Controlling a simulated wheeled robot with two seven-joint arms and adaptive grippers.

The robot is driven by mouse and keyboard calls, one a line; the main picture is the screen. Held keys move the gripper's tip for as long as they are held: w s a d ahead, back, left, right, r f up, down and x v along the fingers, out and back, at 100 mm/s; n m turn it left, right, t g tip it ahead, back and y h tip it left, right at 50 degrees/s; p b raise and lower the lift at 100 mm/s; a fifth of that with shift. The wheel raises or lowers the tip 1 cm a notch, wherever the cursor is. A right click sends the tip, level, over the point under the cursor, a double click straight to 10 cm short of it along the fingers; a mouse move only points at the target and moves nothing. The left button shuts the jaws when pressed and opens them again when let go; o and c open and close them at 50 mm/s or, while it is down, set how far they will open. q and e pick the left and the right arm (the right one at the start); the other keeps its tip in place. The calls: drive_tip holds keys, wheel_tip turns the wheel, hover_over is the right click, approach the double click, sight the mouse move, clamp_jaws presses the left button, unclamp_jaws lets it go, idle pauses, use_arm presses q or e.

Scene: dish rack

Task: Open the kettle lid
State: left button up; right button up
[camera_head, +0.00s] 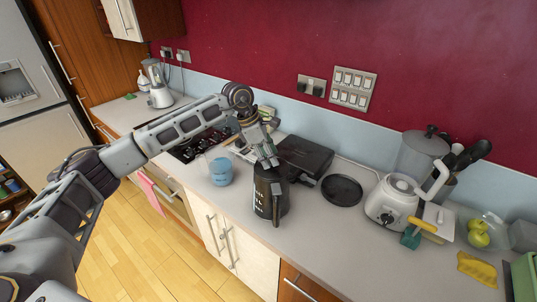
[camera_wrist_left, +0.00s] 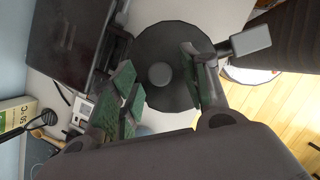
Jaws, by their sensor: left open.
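The black kettle (camera_head: 262,196) stands on the counter, its handle towards me. In the left wrist view its round dark lid (camera_wrist_left: 150,95) with a small central knob (camera_wrist_left: 160,73) lies flat and looks closed. The handle with a grey thumb piece (camera_wrist_left: 250,38) reaches to the right there. My left gripper (camera_head: 267,160) is over the kettle top. In the wrist view its fingers (camera_wrist_left: 165,85) are open, one on either side of the lid's middle. I cannot tell whether they touch it. My right gripper is not in view.
A black flat appliance (camera_head: 304,156) stands behind the kettle. A black round plate (camera_head: 342,190) lies to its right and a white kettle-like appliance (camera_head: 390,205) farther right. A blue container (camera_head: 221,172) stands left. Bare counter lies between the plate and the front edge.

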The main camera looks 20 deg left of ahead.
use_arm(q)
drive_tip(key=c, duration=0.9)
clamp_jaws()
drive_tip(key=shift+d, duration=0.1)
